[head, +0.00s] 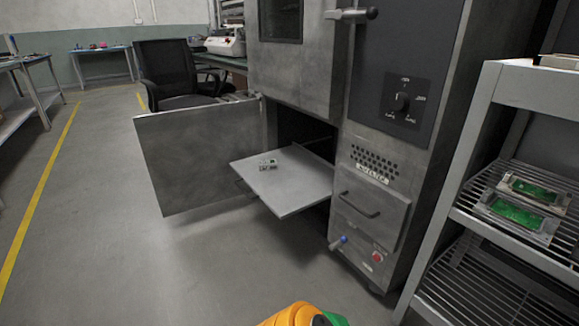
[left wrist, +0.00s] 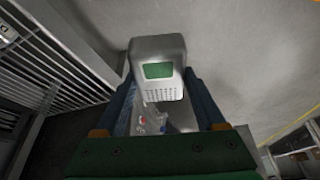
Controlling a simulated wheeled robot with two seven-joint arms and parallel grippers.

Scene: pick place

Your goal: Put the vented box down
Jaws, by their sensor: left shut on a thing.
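The vented box (left wrist: 158,50) is a grey, rounded box with a green panel and rows of small holes on the face towards the camera. It shows in the left wrist view, with no floor or shelf contact visible. My left gripper (left wrist: 160,92) is shut on it, with one dark blue finger along each side. In the head view the box does not show; only an orange and green part, probably of my arm, shows at the bottom edge. My right gripper is in neither view.
A grey cabinet (head: 384,174) has its lower door (head: 200,150) swung open to the left. A flat shelf (head: 295,190) sticks out of it, with small labels or parts on top. A metal rack (head: 530,89) holding green boards (head: 517,212) stands at the right. Floor at left is clear.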

